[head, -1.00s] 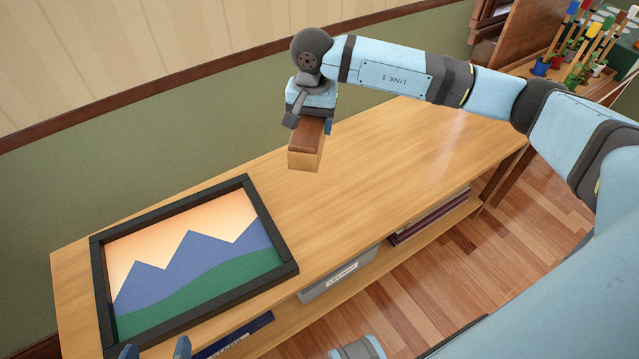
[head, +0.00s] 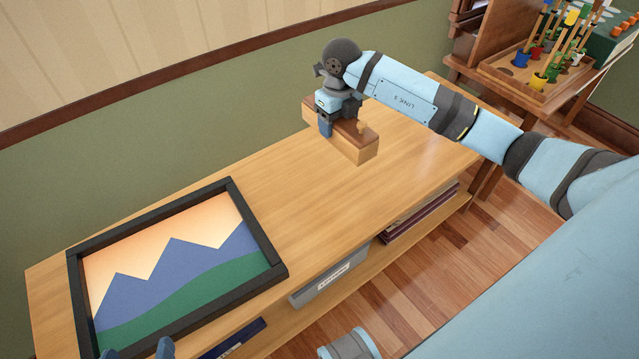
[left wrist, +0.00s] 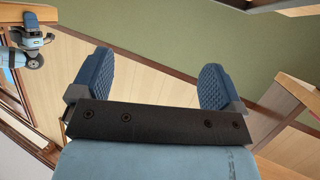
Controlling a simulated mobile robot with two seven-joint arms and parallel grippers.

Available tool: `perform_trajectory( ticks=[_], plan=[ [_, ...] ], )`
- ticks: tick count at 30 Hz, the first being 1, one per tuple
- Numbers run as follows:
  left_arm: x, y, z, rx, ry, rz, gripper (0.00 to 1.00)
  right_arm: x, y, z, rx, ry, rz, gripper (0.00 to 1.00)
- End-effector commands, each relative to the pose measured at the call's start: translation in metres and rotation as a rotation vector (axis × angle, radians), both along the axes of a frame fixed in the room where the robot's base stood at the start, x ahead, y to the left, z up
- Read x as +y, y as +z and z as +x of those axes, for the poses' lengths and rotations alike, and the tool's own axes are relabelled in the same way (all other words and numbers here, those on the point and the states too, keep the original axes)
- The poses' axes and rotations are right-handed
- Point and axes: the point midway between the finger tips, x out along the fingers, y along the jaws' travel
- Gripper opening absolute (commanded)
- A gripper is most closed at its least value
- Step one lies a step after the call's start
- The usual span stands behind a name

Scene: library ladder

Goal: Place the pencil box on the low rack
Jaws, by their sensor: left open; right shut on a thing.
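The pencil box (head: 361,151) is a light wooden block shape with a dark brown top and a small knob. My right gripper (head: 341,122) is shut on it from above, and its fingers cover part of the box. The box appears held above the low rack (head: 315,205), a long light-wood unit with a top board and a lower shelf; the exact gap is hard to tell. My left gripper (head: 137,352) shows only its fingertips at the bottom left of the head view. In the left wrist view, its fingers (left wrist: 155,78) are apart with nothing between them.
A black-framed mountain picture (head: 175,260) lies on the left part of the top. The lower shelf holds a grey labelled bin (head: 330,278) and dark red books (head: 420,212). A side table with a pegged tray (head: 520,75) stands at the back right. The middle top is clear.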

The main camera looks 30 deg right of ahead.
Motion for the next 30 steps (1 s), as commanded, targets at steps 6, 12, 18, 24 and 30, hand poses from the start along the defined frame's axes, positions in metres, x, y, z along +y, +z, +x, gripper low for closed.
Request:
perform_trajectory(
  ticks=[6, 12, 18, 24, 30],
  plan=[
    [-0.014, 0.014, 0.006, -0.091, -0.019, -0.058, 0.93, 0.0, -0.056, -0.001, 0.006, -0.008, 0.001, 0.34],
    [-0.023, 0.038, 0.012, -0.197, -0.036, -0.122, 0.93, 0.001, -0.109, -0.001, 0.005, -0.005, 0.002, 0.34],
    [-0.03, 0.056, 0.014, -0.275, -0.05, -0.172, 0.93, 0.0, -0.145, -0.001, 0.003, -0.005, 0.001, 0.34],
    [-0.032, 0.063, 0.014, -0.304, -0.055, -0.19, 0.93, 0.0, -0.157, 0.0, 0.0, -0.004, 0.0, 0.34],
    [-0.036, 0.074, 0.014, -0.363, -0.068, -0.229, 0.93, 0.001, -0.188, -0.001, 0.002, -0.004, 0.001, 0.34]
  ],
)
